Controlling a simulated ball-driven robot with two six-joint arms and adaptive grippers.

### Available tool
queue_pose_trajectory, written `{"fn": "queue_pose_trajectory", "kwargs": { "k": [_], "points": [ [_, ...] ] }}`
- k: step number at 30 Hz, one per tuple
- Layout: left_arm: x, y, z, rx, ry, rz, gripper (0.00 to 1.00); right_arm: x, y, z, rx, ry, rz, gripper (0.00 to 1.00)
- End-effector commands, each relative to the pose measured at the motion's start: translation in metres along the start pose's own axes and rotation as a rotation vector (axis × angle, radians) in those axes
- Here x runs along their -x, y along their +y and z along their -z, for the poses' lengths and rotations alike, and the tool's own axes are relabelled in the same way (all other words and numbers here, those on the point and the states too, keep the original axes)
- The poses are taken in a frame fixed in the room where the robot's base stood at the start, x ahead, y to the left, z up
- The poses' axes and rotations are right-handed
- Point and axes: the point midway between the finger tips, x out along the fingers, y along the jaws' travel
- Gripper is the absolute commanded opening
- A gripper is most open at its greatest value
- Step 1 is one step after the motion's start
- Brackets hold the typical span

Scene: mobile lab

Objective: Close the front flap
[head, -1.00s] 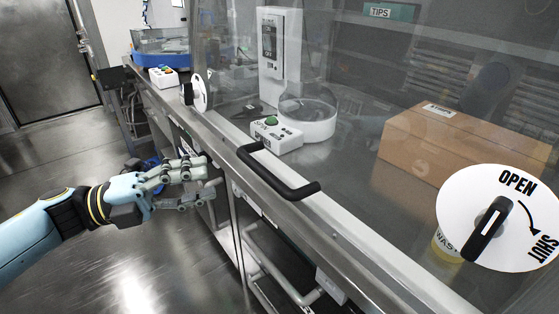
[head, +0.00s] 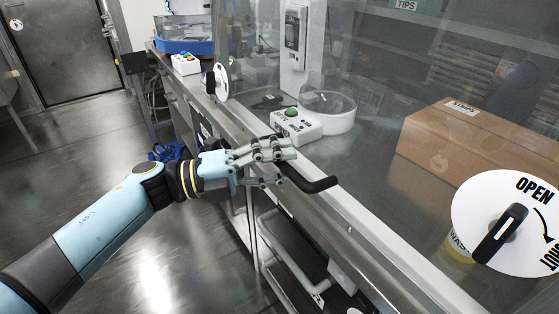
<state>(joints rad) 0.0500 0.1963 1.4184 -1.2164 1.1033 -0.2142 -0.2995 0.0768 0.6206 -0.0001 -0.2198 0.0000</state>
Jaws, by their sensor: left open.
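The front flap (head: 375,120) is a clear pane with a metal lower frame along the bench front. Its black bar handle (head: 318,186) sits on that frame in the middle of the head view. My left gripper (head: 284,164) is open at the handle's far left end, with its fingers over and in front of that end and hiding part of it. I cannot tell whether the fingers touch the handle. A white dial (head: 528,240) marked OPEN and SHUT, with a black knob (head: 499,234), is at the lower right. My right gripper is out of view.
Behind the pane are a cardboard box (head: 490,140), a white device with a green button (head: 297,124) and a round clear-walled dish (head: 335,112). A second dial (head: 221,82) stands at the flap's far end. Metal rails (head: 290,262) run below the bench. The floor at left is open.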

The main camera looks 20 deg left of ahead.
Motion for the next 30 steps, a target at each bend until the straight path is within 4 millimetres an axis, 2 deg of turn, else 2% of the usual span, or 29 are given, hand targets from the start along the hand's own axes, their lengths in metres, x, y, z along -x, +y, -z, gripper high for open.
{"fn": "queue_pose_trajectory", "kwargs": {
  "k": [2,9,11,23,26,30],
  "points": [
    [0.000,0.000,0.000,0.000,0.000,0.000,0.38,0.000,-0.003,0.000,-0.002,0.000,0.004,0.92],
    [0.000,0.000,0.000,0.000,0.000,0.000,0.06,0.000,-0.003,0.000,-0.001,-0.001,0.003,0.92],
    [0.000,0.000,0.000,0.000,0.000,0.000,0.00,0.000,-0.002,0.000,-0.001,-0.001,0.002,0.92],
    [0.001,0.001,0.000,-0.001,0.000,-0.001,0.00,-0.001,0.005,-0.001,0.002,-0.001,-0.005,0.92],
    [-0.002,0.004,-0.001,-0.004,0.000,0.007,0.00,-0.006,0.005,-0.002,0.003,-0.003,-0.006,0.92],
    [-0.014,0.011,-0.006,-0.019,0.000,0.041,0.00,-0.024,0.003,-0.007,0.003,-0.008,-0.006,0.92]
  ]
}}
